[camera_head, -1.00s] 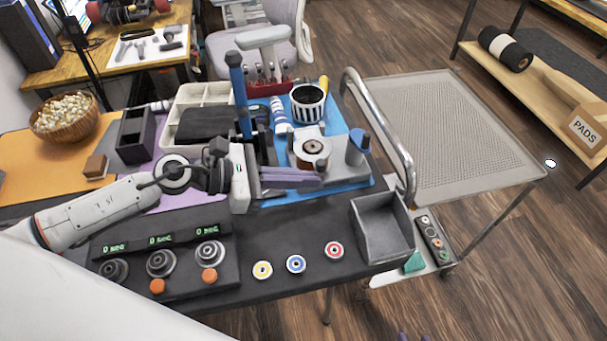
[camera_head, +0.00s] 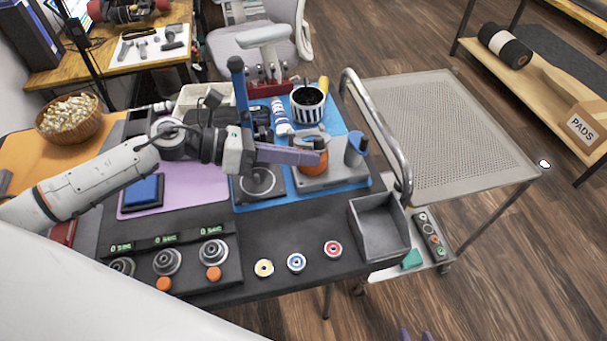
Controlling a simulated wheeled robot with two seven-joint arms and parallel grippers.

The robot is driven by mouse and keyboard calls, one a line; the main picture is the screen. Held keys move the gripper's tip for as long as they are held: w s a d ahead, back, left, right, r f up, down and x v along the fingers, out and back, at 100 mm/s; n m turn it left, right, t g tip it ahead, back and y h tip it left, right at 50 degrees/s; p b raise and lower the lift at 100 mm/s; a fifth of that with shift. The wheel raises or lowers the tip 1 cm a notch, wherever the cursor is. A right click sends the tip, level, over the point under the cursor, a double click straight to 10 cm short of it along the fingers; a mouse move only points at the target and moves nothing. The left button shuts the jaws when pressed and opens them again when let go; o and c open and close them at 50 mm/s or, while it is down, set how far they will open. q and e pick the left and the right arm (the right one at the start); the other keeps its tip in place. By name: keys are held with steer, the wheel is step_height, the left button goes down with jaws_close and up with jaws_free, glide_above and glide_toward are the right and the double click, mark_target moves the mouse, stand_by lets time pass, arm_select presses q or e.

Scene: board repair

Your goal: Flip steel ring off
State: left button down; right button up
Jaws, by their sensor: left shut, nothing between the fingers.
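A round grey metal ring (camera_head: 258,181) lies on a dark square plate on the blue mat (camera_head: 262,206); it looks like the steel ring, though I cannot be sure. My left gripper (camera_head: 322,156) has its purple fingers shut and empty. It is up and to the right of the ring, at an orange round part (camera_head: 313,166) on a grey base (camera_head: 336,177). The fingers overlap the orange part in the picture; I cannot tell whether they touch it.
A blue-topped upright post (camera_head: 237,75) stands behind my left wrist. A striped cup (camera_head: 307,104) is behind the grey base. A dial panel (camera_head: 190,262), several coloured discs and a grey bin (camera_head: 380,226) line the front. A cart rail (camera_head: 386,135) borders the right.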

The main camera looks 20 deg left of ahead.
mark_target(315, 143)
arm_select(q)
steer(key=shift+w+a+r+n, duration=0.1)
steer(key=shift+w+r+n, duration=0.1)
steer(key=shift+r, duration=0.2)
steer(key=shift+w+a+r+n, duration=0.1)
steer(key=shift+w+r, duration=0.05)
steer(key=shift+r, duration=0.25)
steer(key=shift+w+a+r, duration=0.25)
steer(key=shift+w+r, duration=0.15)
steer(key=shift+r, duration=0.25)
steer(key=shift+w+a+r, duration=0.15)
steer(key=shift+r, duration=0.15)
